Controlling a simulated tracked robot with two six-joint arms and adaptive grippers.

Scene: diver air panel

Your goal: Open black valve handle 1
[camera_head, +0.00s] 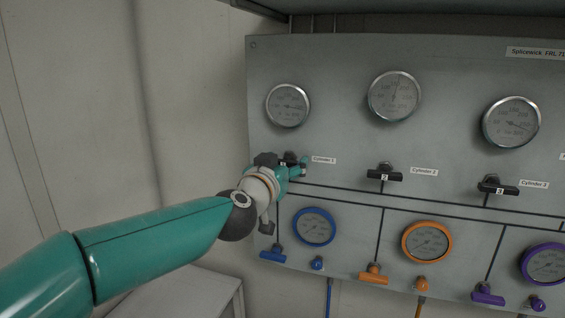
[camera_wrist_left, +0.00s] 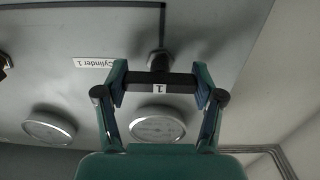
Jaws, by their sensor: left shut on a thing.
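Black valve handle 1 (camera_wrist_left: 174,82) is a short black bar with a white "1" label on a metal stem, beside the "Cylinder 1" label (camera_head: 323,160). In the left wrist view it lies crosswise between the fingers of my left gripper (camera_wrist_left: 160,88), which is shut on its two ends. In the head view my left gripper (camera_head: 290,170) is at the panel's left side and hides most of this handle; only a dark bit (camera_head: 289,159) shows. My right gripper is not in view.
The grey panel (camera_head: 340,70) carries black valve handles 2 (camera_head: 385,175) and 3 (camera_head: 497,187) to the right. Silver gauges sit above, including one (camera_head: 288,106) over handle 1. Below are blue (camera_head: 272,253), orange (camera_head: 373,277) and purple (camera_head: 487,297) handles. The wall left is bare.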

